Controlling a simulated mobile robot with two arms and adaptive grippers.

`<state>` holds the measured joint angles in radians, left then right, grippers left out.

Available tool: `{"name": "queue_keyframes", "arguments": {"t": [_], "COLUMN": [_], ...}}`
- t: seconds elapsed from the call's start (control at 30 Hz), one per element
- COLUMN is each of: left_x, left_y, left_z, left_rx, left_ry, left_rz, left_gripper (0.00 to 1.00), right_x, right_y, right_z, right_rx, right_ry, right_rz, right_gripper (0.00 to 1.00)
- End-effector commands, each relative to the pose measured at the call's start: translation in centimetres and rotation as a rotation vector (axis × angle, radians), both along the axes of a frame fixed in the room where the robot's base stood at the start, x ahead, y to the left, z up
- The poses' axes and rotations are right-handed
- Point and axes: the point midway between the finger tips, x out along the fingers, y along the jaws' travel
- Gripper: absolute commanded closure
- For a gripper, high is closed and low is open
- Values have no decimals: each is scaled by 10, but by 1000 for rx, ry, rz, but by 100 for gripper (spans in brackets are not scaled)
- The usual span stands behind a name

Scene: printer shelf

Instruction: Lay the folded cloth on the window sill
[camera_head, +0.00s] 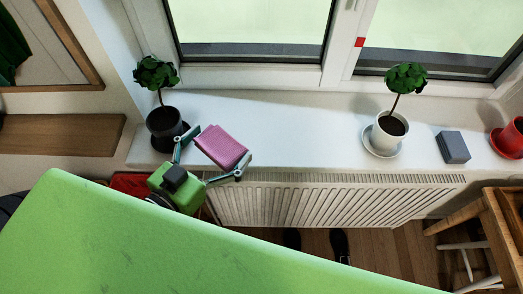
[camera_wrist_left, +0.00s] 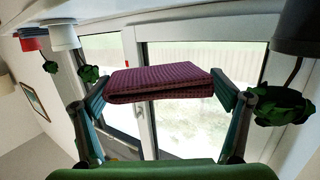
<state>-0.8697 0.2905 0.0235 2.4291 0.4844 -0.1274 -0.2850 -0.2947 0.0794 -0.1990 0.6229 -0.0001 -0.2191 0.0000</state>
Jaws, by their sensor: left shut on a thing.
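The folded cloth (camera_head: 221,147) is pink-purple and is held between the fingers of my left gripper (camera_head: 216,150). In the head view it shows over the front left part of the white window sill (camera_head: 290,125). The left wrist view looks upside down; there the cloth (camera_wrist_left: 160,82) is pinched by its two ends between the fingertips of my left gripper (camera_wrist_left: 160,90). A gap shows between the cloth and the sill (camera_wrist_left: 170,14), so it appears held above it. My right gripper is in neither view.
A dark pot with a plant (camera_head: 164,122) stands close left of the cloth. A white pot with a plant (camera_head: 390,128), a grey box (camera_head: 453,147) and a red pot (camera_head: 510,138) stand to the right. The sill between the two plants is clear. A radiator (camera_head: 320,203) is below.

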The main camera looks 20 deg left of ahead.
Motion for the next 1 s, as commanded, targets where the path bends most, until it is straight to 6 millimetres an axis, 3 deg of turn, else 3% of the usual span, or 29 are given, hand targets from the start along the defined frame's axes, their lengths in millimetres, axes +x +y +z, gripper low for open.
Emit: {"name": "queue_keyframes", "arguments": {"t": [0.17,0.4,0.53,0.67,1.0], "left_x": [-27,-57,-63,-52,6], "left_y": [-19,-53,-62,-65,-67], "left_z": [6,20,22,16,-12], "left_rx": [-1,2,3,4,5], "left_ry": [4,2,-2,-7,-11], "left_rz": [10,-46,-65,-71,-71], "left_gripper": [18,18,18,18,18], "right_x": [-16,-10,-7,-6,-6], "right_y": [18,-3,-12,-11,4], "right_z": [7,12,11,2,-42], "right_rx": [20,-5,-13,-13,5], "right_ry": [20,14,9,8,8], "right_rz": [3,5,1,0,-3], "right_gripper": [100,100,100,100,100]}}
